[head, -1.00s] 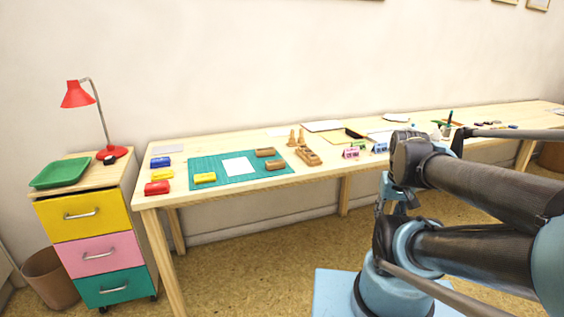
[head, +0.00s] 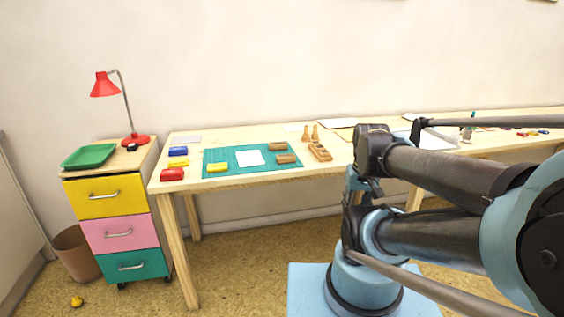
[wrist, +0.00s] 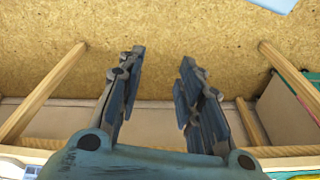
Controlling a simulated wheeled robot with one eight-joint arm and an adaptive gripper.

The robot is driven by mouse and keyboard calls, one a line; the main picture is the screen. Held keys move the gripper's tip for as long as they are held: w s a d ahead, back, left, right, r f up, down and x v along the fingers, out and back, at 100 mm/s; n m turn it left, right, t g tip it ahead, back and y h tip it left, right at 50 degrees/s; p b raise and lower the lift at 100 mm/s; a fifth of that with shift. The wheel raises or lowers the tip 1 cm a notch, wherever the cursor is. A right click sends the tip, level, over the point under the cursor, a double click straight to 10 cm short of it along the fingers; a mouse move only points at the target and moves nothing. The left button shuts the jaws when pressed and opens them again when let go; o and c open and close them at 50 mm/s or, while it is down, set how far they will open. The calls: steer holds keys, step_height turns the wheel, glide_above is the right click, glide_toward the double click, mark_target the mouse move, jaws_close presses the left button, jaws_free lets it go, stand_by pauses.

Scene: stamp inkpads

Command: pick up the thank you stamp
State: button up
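On the long wooden desk, two upright wooden hand stamps (head: 315,132) stand near the back. Two brown wooden blocks, the upper one (head: 277,146) and the lower one (head: 285,159), lie at the right end of the green cutting mat (head: 213,158). No lettering is readable, so I cannot tell which thing is the thank you stamp. My gripper (wrist: 160,75) is open and empty in the wrist view, with bare floor showing between its fingers. In the head view my arm hides part of the desk.
Blue (head: 178,151), yellow (head: 179,163) and red (head: 172,174) pads line the desk's left end. Another yellow pad (head: 218,168) and white paper (head: 250,158) lie on the mat. A wooden tray (head: 319,152) stands nearby. A drawer cabinet (head: 113,215) stands left of the desk.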

steer(key=o, duration=0.4)
steer(key=shift+s+r, duration=0.1)
steer(key=shift+o, duration=0.4)
steer(key=shift+a+r, duration=0.3)
steer(key=shift+r, duration=0.65)
step_height(320, 180, up, 17)
steer(key=m+g+y, duration=0.4)
steer(key=m, duration=1.1)
glide_above(286, 155)
steer(key=w+d, duration=0.2)
steer(key=d, duration=0.5)
steer(key=x, duration=1.7)
steer(key=shift+w+a, duration=0.25)
steer(key=shift+a, duration=0.1)
